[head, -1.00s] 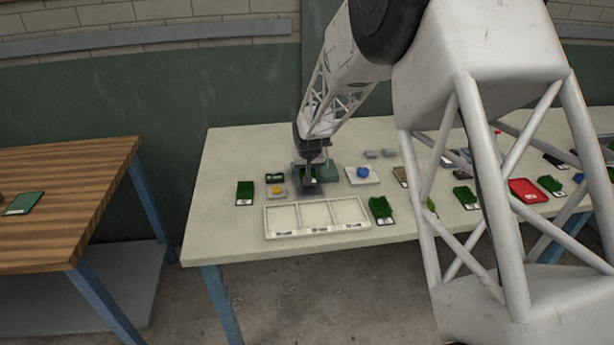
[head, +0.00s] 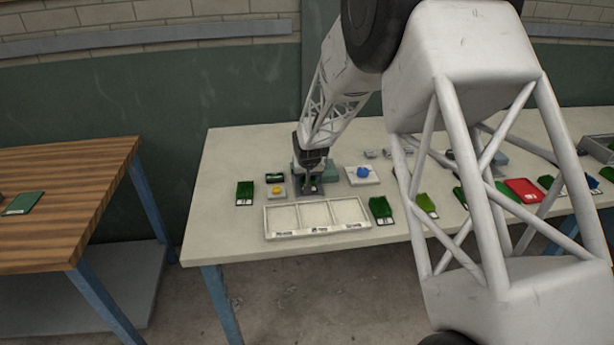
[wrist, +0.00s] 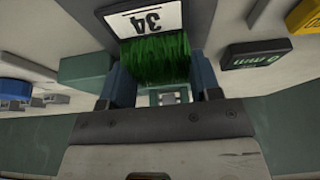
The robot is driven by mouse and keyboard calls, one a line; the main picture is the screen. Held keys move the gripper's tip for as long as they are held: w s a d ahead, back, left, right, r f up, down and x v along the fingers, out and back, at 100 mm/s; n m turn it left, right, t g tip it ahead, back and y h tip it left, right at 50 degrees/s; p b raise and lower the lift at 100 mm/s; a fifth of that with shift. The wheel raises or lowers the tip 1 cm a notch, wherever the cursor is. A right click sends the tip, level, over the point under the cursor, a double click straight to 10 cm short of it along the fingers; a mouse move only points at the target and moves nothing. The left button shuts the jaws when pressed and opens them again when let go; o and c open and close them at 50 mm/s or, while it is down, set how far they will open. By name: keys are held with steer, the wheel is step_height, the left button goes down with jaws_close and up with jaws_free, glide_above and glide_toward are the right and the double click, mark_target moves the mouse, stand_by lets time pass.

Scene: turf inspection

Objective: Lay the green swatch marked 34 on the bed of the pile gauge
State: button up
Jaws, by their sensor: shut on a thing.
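The green swatch (wrist: 158,58) marked 34, green pile with a white label, is between the fingers of my gripper (wrist: 163,84) in the wrist view. In the head view my gripper (head: 311,176) points down over the dark grey bed (head: 298,197) of the pile gauge, with the swatch (head: 311,188) under it. I cannot tell whether the swatch touches the bed. A grey-green block (head: 331,171), seemingly part of the gauge, stands just right of the gripper. A dark green readout (wrist: 256,54) marked mm shows in the wrist view.
A white three-compartment tray (head: 318,230) lies in front of the gauge, empty. Other green swatches lie left (head: 244,192) and right (head: 380,208). A yellow-topped block (head: 279,189) and a white plate with a blue knob (head: 362,175) flank the gauge. A red tray (head: 525,190) lies farther right.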

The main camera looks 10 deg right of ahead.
steer(key=shift+f, duration=0.15)
steer(key=o, duration=0.6)
steer(key=shift+v, duration=0.8)
steer(key=v, duration=1)
steer(key=shift+r, duration=0.3)
steer(key=shift+s, duration=0.15)
